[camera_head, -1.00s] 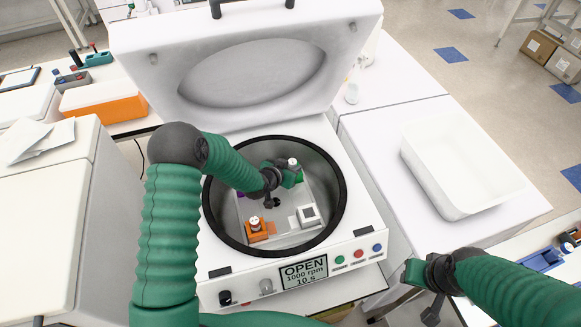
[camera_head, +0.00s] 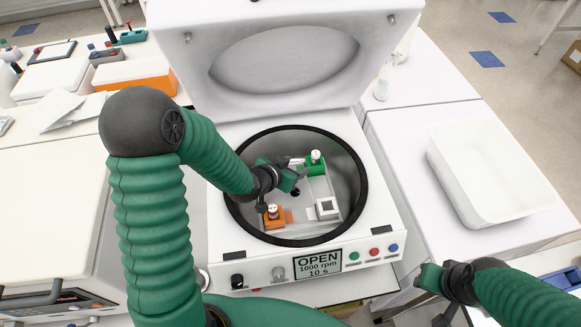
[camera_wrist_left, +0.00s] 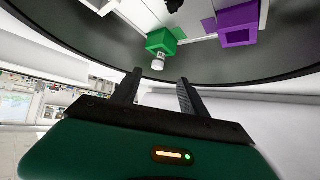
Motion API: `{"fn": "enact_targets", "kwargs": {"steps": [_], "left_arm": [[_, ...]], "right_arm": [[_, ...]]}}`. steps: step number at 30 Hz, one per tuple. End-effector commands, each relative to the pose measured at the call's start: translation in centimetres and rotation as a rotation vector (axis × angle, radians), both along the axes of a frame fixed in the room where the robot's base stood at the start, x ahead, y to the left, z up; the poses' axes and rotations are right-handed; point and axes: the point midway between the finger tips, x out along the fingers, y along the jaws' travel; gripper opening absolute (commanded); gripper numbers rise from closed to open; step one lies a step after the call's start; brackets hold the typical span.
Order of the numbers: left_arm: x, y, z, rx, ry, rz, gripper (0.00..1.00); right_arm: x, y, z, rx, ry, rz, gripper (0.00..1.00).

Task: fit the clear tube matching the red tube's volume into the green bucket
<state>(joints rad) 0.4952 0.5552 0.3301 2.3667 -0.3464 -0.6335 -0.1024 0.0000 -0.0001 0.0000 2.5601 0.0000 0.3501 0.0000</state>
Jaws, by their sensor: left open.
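The green bucket (camera_head: 318,168) sits in the open centrifuge's rotor, at the back right. A white-capped tube (camera_head: 316,156) stands in it; the left wrist view also shows this cap (camera_wrist_left: 159,61) at the green bucket (camera_wrist_left: 162,41). My left gripper (camera_head: 299,166) is just left of the tube, open and apart from it. In the left wrist view, the cap lies beyond the empty space between the fingers (camera_wrist_left: 158,82). Another capped tube (camera_head: 273,210) stands in the orange bucket (camera_head: 273,222); its body colour is unclear. My right gripper (camera_head: 430,278) is outside the centrifuge, its fingers unclear.
The round chamber rim (camera_head: 300,241) surrounds the rotor, with the raised lid (camera_head: 285,60) behind. A white bucket (camera_head: 327,208) is at front right; the purple bucket (camera_wrist_left: 238,26) shows in the wrist view. A white tray (camera_head: 490,175) stands right.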

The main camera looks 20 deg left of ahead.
Motion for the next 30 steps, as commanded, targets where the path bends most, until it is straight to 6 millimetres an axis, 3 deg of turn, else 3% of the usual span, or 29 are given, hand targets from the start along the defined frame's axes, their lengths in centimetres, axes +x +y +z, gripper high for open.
{"fn": "enact_targets", "kwargs": {"steps": [6, 23, 26, 30], "left_arm": [[-1.8, 0.3, 1.5, 0.0, -0.001, 0.0, 0.51], [-2.2, 0.3, 1.4, 0.009, 0.02, 0.001, 0.51], [-4.3, 0.3, 1.0, 0.059, 0.136, 0.02, 0.51], [-10.8, 0.0, 1.3, 0.114, 0.404, 0.099, 0.51]], "right_arm": [[0.0, 0.0, 0.2, 0.0, 0.0, 0.0, 0.35], [0.0, 0.0, 0.2, 0.0, 0.0, 0.0, 0.35], [0.0, 0.0, 0.2, 0.0, 0.0, 0.0, 0.35], [0.0, 0.0, 0.2, 0.0, 0.0, 0.0, 0.35]]}}
